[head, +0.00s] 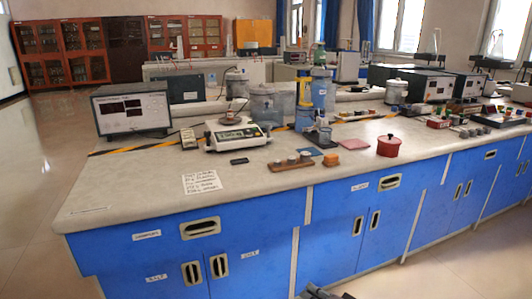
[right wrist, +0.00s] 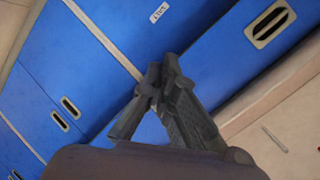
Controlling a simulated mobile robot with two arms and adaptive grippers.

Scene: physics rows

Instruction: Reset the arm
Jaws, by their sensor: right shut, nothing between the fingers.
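My right gripper (head: 322,291) shows only in part at the bottom edge of the head view, low in front of the blue cabinets. In the right wrist view, the right gripper (right wrist: 163,73) has its dark fingers shut, with the tips together and nothing between them. It is in front of the blue cabinet doors, and I cannot tell the exact gap to them. My left gripper is in neither view.
A long lab bench (head: 120,185) with blue cabinets stands ahead. On it are a meter (head: 131,110), a scale (head: 237,135), a red pot (head: 389,146), a wooden block with weights (head: 290,164) and a paper note (head: 201,181). The floor at left (head: 40,160) is clear.

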